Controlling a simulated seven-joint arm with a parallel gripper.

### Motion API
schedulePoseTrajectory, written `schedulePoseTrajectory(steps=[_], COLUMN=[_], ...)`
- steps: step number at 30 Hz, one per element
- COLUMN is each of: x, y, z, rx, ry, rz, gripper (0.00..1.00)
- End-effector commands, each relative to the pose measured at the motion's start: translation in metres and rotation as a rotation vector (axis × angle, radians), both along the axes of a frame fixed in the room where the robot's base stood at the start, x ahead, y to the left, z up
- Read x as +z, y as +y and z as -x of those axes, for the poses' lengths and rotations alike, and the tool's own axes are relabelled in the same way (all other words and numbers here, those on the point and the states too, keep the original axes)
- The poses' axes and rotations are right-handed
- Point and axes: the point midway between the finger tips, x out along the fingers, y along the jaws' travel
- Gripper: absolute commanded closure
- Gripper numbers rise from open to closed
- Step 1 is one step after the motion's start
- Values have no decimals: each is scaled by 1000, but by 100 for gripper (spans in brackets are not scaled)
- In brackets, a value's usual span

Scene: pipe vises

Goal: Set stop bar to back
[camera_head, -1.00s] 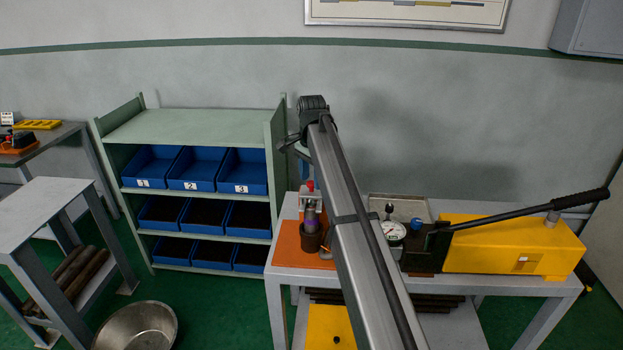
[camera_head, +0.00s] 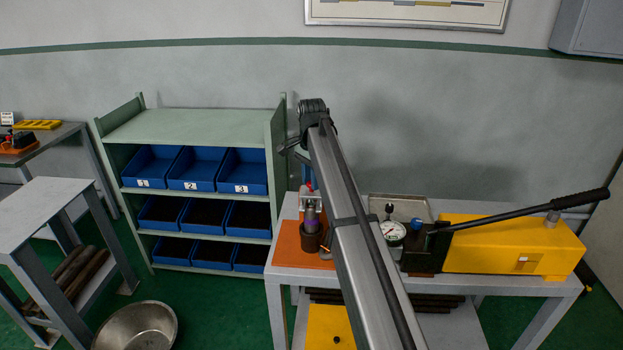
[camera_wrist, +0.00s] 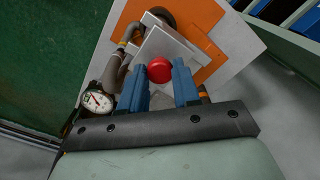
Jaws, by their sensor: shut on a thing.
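A red round knob (camera_wrist: 159,69) sits between the two blue fingers of my gripper (camera_wrist: 160,82) in the wrist view. My gripper is shut on it. The knob stands over a grey metal fixture (camera_wrist: 170,42) on an orange plate (camera_wrist: 208,72). In the head view, the knob (camera_head: 309,188) is a small red spot beside the blue fingers, at the back of the orange plate (camera_head: 288,250). My arm hides part of the fixture there. I cannot clearly tell the stop bar's own shape or which way it is set.
A dial gauge (camera_wrist: 97,100) and a curved grey pipe (camera_wrist: 113,72) are close to my fingers. A yellow press (camera_head: 510,245) with a long black handle (camera_head: 530,212) stands on the same table. A green shelf (camera_head: 200,122) with blue bins is to the left.

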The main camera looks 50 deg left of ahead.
Motion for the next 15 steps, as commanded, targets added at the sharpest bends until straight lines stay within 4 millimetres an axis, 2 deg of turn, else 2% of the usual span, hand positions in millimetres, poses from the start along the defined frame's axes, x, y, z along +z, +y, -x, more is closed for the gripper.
schedulePoseTrajectory(steps=[11, 15], x=[0, 1], y=[1, 10], z=[0, -9], rx=[0, 0], ry=[0, 0], rz=[0, 0], gripper=[100, 100])
